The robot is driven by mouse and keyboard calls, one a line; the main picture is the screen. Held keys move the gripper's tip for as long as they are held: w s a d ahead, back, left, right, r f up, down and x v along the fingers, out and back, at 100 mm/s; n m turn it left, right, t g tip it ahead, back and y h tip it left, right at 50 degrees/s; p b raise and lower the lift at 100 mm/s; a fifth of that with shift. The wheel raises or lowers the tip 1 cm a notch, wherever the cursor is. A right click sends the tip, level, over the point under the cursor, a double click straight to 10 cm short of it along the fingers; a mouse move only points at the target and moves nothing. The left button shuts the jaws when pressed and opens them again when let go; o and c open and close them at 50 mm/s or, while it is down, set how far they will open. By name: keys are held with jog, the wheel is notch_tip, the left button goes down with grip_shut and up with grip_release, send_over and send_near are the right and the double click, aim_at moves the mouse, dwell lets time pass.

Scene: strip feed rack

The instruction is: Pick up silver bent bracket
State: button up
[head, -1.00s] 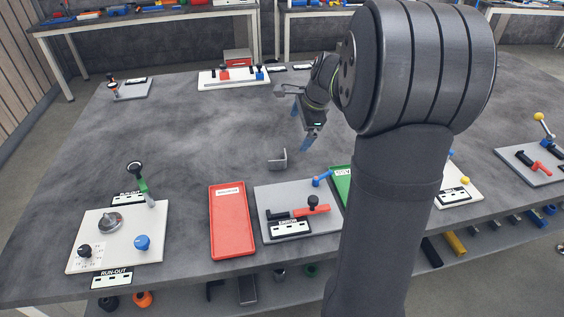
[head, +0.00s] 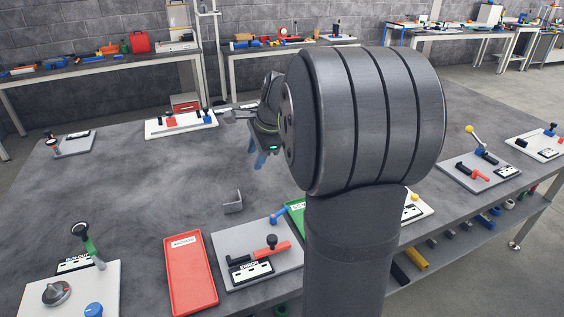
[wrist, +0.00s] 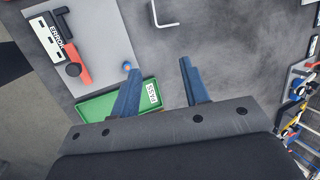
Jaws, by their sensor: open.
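The silver bent bracket (head: 232,203) stands on the grey table behind the grey fixture plate, with one flange upright. In the wrist view the bracket (wrist: 164,14) is an L-shaped light edge at the top, partly cut off by the frame. My gripper (head: 259,156) is above the table, behind and to the right of the bracket, apart from it. In the wrist view the blue fingers of my gripper (wrist: 157,79) are spread apart with nothing between them. My own arm hides part of the table on the right.
A red tray (head: 177,241) and the grey fixture plate (head: 225,243) with a red-handled clamp (head: 264,250) stand in front of the bracket. A green tray (wrist: 91,109) labelled PASS lies beside the plate. The table left of the bracket is clear.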

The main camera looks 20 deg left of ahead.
jog(key=shift+c, duration=0.8)
jog(key=w+a+f+n+g+h, duration=0.1)
jog(key=w+a+f+n+h, duration=0.1)
jog(key=a+n, duration=0.45)
jog(key=w+a+f+n+h, duration=0.2)
jog(key=a+f+n, duration=0.1)
jog(key=n, duration=0.7)
jog(key=f, duration=1.1)
jog(key=shift+s+d+f, duration=0.1)
jog(key=shift+s+f, duration=0.05)
jog(key=shift+s, duration=0.1)
jog(key=shift+s+d+f, duration=0.1)
jog(key=shift+d+f, duration=0.05)
jog(key=shift+f, duration=1.25)
jog(key=shift+d+f, duration=0.15)
jog(key=shift+f, duration=1.2)
grip_shut()
